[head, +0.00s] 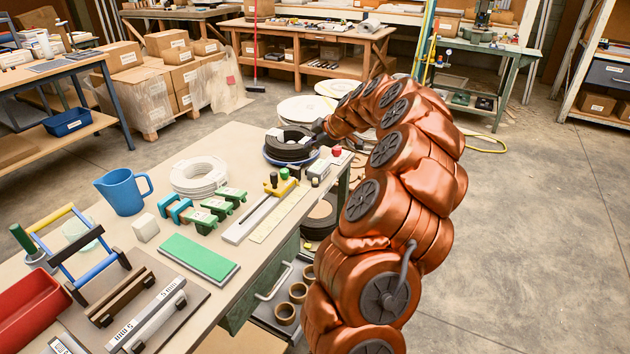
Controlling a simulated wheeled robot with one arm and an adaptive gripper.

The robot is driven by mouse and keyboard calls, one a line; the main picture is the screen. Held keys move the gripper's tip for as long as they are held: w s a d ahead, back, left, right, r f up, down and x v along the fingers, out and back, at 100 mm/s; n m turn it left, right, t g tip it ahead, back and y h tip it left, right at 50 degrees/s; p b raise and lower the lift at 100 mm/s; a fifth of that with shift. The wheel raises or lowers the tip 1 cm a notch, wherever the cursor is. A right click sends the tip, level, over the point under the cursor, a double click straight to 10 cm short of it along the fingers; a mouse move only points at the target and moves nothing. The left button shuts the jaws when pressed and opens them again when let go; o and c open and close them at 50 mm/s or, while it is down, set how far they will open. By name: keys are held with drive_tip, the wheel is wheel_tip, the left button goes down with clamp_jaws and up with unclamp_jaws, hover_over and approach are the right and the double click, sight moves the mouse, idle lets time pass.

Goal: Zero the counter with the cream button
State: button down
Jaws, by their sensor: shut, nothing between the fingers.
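My gripper (319,128) is at the end of my copper-coloured arm, above the far right end of the workbench. It is small and partly hidden by my arm; its fingers look together and empty. It is beside the black coil (290,145) and above a small pale-topped box (318,169) near the bench's right edge. A red knob (337,151) stands just beyond that box. The cream button and the counter's digits are too small or hidden to make out. I cannot tell whether the gripper touches anything.
The workbench (165,232) holds a blue jug (123,191), a white coil (198,175), green clamps (215,207), a green block (199,259) and a slide with a yellow handle (281,187). A red bin (28,306) is at the near left. Open floor (530,230) lies to the right.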

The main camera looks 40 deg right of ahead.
drive_tip(key=shift+s+d+f, duration=0.2)
drive_tip(key=shift+d, duration=0.6)
drive_tip(key=shift+f, duration=0.15)
drive_tip(key=p, duration=0.3)
hover_over(316, 180)
wheel_tip(316, 180, down, 6)
drive_tip(key=shift+s+r, duration=0.1)
drive_tip(key=shift+r, duration=0.05)
wheel_tip(316, 180, down, 3)
drive_tip(key=b, duration=0.4)
drive_tip(key=shift+f+b, duration=0.3)
drive_tip(key=shift+b, duration=0.65)
idle(0.3)
